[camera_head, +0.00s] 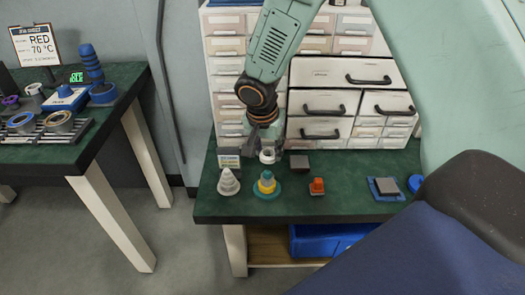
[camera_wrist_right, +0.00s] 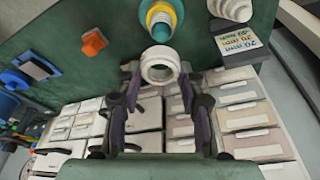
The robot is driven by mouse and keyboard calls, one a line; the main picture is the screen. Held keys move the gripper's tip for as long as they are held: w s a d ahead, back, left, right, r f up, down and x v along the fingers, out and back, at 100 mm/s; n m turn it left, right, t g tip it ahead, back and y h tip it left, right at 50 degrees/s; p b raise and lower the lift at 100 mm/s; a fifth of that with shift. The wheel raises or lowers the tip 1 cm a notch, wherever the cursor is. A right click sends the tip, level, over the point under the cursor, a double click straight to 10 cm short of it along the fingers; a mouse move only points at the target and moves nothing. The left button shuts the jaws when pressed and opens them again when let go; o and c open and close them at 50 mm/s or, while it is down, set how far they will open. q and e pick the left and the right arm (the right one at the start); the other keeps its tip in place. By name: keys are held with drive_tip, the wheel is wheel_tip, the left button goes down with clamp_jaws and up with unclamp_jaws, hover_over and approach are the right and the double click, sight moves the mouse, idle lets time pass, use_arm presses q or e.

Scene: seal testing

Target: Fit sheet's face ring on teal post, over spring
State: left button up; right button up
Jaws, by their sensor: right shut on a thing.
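My right gripper (camera_head: 263,137) is shut on a white ring (camera_head: 267,157), holding it above the green bench just behind the teal post. In the right wrist view the ring (camera_wrist_right: 147,62) sits between the fingertips (camera_wrist_right: 155,84). The teal post (camera_head: 266,187) stands upright on a round teal base, with a yellow band around it; it shows at the top of the right wrist view (camera_wrist_right: 163,20). The ring is apart from the post. I cannot make out the spring clearly. A sheet (camera_head: 36,45) at the left reads RED and 70 °C. My left gripper is not in view.
A pale stepped cone (camera_head: 228,183) stands left of the post, an orange piece (camera_head: 317,186) right of it. A small card (camera_head: 229,161), a dark block (camera_head: 299,162) and drawer units (camera_head: 345,73) stand behind. A side table (camera_head: 110,98) holds rings on a rack.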

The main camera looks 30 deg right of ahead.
sight(267, 172)
drive_tip(key=shift+a+f, duration=0.1)
drive_tip(key=shift+f, duration=0.15)
drive_tip(key=shift+f+b, duration=0.35)
drive_tip(key=shift+w+f, duration=0.15)
drive_tip(key=shift+f+b, duration=0.55)
drive_tip(key=shift+b, duration=0.2)
drive_tip(key=shift+f+b, duration=0.7)
drive_tip(key=shift+f, duration=0.1)
drive_tip(key=shift+r, duration=0.1)
drive_tip(key=shift+r, duration=0.1)
drive_tip(key=shift+f+b, duration=0.6)
drive_tip(key=shift+f, duration=0.1)
